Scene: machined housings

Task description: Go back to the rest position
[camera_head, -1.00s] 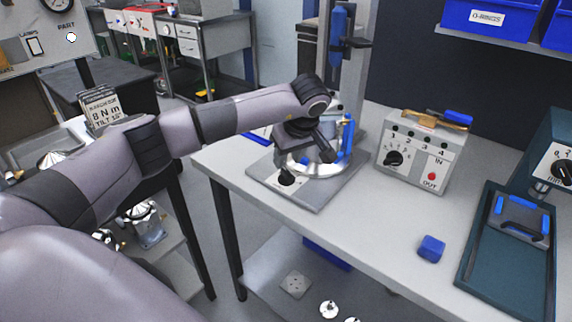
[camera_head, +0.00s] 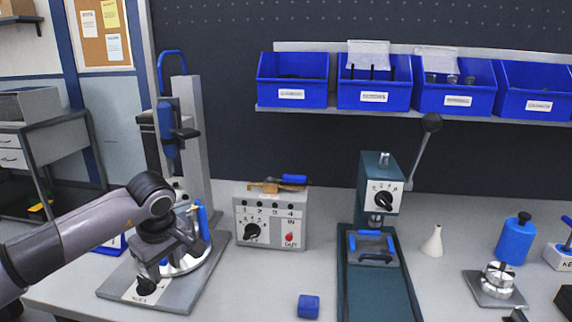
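My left gripper (camera_head: 168,262) is over the grey-based stand (camera_head: 192,298) at the left of the bench. Its two dark fingers are spread apart with nothing visible between them. The round bright metal part (camera_head: 190,262) on the stand shows partly behind and below the fingers; the gripper hides some of it. I cannot tell whether the fingers touch the stand. My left arm reaches in from the left edge. Dark shapes at the lower right edge are cut off, and I cannot tell whether they are my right gripper.
A grey control box (camera_head: 271,219) with a knob stands beside the stand. A blue block (camera_head: 308,307) lies in front of it. A green lever press (camera_head: 380,187), white cone (camera_head: 432,242), blue bottle (camera_head: 515,240) and metal weights on a plate (camera_head: 495,287) stand further right. Blue bins (camera_head: 374,84) sit on a shelf.

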